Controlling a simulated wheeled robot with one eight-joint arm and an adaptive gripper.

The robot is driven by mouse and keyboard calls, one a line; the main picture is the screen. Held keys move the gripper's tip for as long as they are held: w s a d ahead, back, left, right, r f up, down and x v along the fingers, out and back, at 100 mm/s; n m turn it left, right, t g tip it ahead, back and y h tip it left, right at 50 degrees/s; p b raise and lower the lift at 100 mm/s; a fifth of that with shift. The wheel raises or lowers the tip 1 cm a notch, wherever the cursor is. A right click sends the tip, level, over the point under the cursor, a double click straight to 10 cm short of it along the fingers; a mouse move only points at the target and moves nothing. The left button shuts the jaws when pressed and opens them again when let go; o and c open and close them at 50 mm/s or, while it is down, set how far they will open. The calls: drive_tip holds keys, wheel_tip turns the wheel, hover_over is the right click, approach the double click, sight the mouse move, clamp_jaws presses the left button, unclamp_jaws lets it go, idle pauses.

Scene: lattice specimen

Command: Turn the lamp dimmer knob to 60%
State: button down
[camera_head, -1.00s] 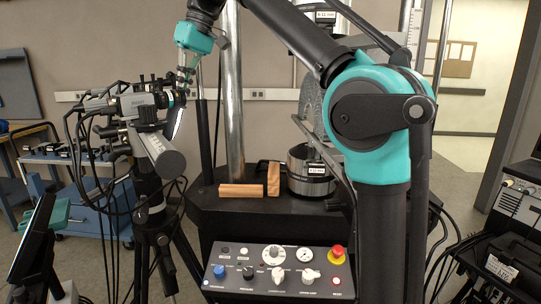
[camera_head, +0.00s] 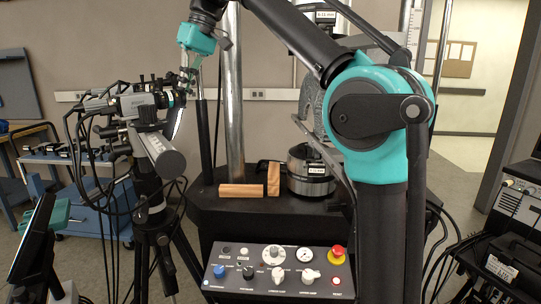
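I cannot make out which part is the lamp dimmer knob. A camera rig on a tripod (camera_head: 150,160) stands at the left, with several small dark parts and cables on it. A slanted bright strip, perhaps a lamp, shows on its right side. My gripper (camera_head: 186,86) hangs below my teal wrist, pointing down beside the top right of the rig. It is too small and dark to tell whether it is open or shut, or whether it touches the rig.
A control panel (camera_head: 272,271) with a blue knob (camera_head: 248,272), white knobs and a red button (camera_head: 337,251) is at the front. Wooden blocks (camera_head: 240,190) and a metal cylinder (camera_head: 309,178) are on the black machine base. A monitor (camera_head: 33,238) stands at lower left.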

drive_tip(key=shift+w+d+f, duration=0.1)
drive_tip(key=shift+w+d, duration=0.15)
drive_tip(key=shift+w, duration=0.35)
drive_tip(key=shift+d, duration=0.15)
idle(0.3)
drive_tip(key=v, duration=0.6)
drive_tip(key=shift+s+d+f, duration=0.1)
drive_tip(key=shift+d+f, duration=0.05)
drive_tip(key=shift+d, duration=0.05)
idle(0.4)
drive_tip(key=s+a+f, duration=0.2)
drive_tip(key=a+f, duration=0.1)
drive_tip(key=f, duration=0.2)
drive_tip(key=shift+a, duration=0.3)
idle(0.4)
drive_tip(key=shift+w+d+f, duration=0.2)
drive_tip(key=shift+w+d, duration=0.25)
drive_tip(key=shift+w, duration=0.4)
idle(1.2)
